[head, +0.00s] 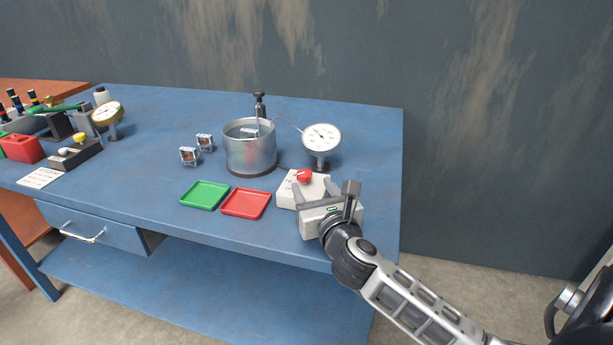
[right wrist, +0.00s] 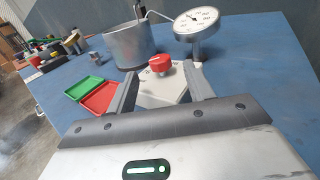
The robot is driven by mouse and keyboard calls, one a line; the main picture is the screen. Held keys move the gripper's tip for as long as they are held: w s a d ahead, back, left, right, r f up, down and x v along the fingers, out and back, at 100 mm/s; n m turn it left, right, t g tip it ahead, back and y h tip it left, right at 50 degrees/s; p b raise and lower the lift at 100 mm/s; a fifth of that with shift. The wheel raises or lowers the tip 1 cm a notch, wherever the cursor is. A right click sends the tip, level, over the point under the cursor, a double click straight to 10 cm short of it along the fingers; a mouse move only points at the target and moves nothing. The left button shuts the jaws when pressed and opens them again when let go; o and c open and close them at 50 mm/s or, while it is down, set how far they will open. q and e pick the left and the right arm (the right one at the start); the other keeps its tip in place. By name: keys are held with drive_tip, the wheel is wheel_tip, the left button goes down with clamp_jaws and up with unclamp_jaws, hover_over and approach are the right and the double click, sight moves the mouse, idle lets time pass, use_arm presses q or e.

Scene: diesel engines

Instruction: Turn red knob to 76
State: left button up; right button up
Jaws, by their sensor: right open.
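The red knob (head: 304,176) sits on top of a white control box on the blue table. It also shows in the right wrist view (right wrist: 159,63), between and beyond my fingers. My right gripper (head: 318,190) is open, its two fingers pointing toward the knob from the near side, apart from it as far as I can tell. The white box (right wrist: 163,90) is partly hidden by my gripper. A round white dial gauge (head: 321,138) stands behind the box; its needle points to the upper left, and its numbers are too small to read surely. My left gripper is out of view.
A metal pot (head: 250,152) stands left of the gauge, with a wire running to it. A green tray (head: 205,195) and a red tray (head: 246,203) lie left of the box. Two small metal parts (head: 189,156) sit farther left. The table's right end is clear.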

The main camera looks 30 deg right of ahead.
sight(307, 178)
drive_tip(key=x, duration=0.5)
drive_tip(key=c, duration=1)
